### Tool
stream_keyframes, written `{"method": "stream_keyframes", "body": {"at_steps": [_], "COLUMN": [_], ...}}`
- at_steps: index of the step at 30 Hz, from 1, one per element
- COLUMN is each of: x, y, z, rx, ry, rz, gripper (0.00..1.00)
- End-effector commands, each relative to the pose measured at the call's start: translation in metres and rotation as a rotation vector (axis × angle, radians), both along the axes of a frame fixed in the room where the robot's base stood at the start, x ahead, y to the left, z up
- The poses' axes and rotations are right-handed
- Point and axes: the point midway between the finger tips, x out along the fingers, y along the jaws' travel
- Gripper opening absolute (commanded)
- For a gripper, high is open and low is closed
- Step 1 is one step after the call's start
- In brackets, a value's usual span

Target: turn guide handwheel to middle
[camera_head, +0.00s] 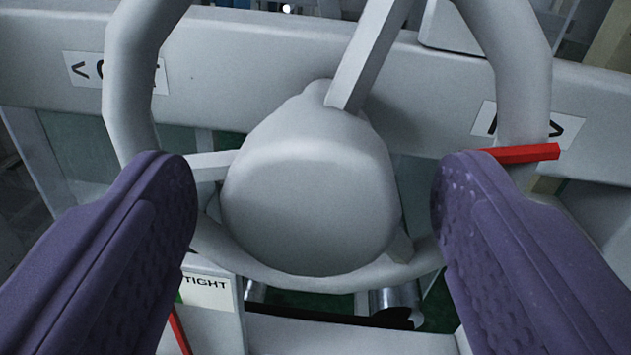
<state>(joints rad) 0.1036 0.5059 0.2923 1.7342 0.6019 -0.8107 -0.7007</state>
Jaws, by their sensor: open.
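The guide handwheel (128,75) is a large light-grey ring with spokes and a big rounded hub (310,200) in the middle of the view. My gripper (313,190) is open, with one purple finger on the left and one on the right of the hub. No contact with the hub shows. The fingers overlap the lower left and lower right of the ring in the picture; I cannot tell whether they touch it. A red pointer (520,153) shows by the ring's right side.
A grey crossbeam (250,75) runs behind the wheel. It carries a left-arrow label (75,70) and a right-arrow label (560,130), both partly hidden by the ring. A "TIGHT" label (206,284) is at lower left. Metal cylinders (398,298) show below the wheel.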

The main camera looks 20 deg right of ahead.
Motion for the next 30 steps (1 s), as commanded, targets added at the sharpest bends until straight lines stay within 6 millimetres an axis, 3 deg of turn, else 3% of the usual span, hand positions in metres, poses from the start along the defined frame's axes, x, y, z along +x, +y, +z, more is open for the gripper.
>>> {"method": "stream_keyframes", "body": {"at_steps": [3,12,13,23,30], "x": [-0.0003,-0.0004,-0.0004,-0.0005,-0.0003], "y": [0.0002,0.0004,0.0004,0.0016,0.0028], "z": [0.0003,0.0004,0.0004,0.0023,0.0049], "rx": [0.0,0.001,0.001,-0.042,-0.18], "ry": [0.0,0.0,0.0,0.016,0.068], "rz": [0.0,0.0,0.001,0.003,0.003], "gripper": [0.73,0.04,0.0,0.0,0.0]}}
